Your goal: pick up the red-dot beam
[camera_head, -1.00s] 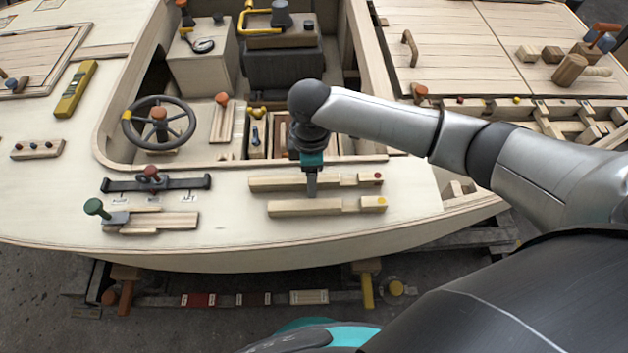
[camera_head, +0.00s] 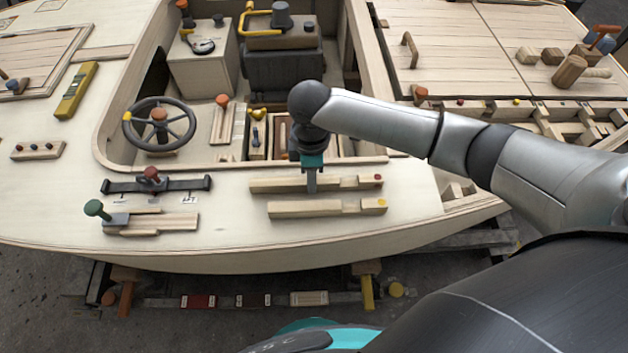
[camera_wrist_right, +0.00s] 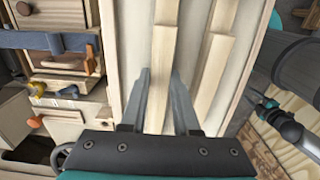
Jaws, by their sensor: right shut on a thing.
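The red-dot beam (camera_head: 345,183) is a pale wooden bar with a notched right part and a red dot at its right end. It lies along the deck beside the cockpit. My right gripper (camera_head: 311,185) points down at its middle, shut on it. In the right wrist view the beam (camera_wrist_right: 161,60) runs between the two fingers (camera_wrist_right: 160,105). No clear gap shows between the beam and the deck. A similar beam with a yellow dot (camera_head: 345,207) lies parallel on the near side, apart from the fingers. My left gripper is out of view.
A dark bar with a red knob (camera_head: 152,184) and a green-knobbed wooden block (camera_head: 150,222) lie left of the beams. The steering wheel (camera_head: 158,124) and cockpit edge (camera_head: 240,165) are behind. Bare deck (camera_head: 250,235) lies in front, down to the hull edge.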

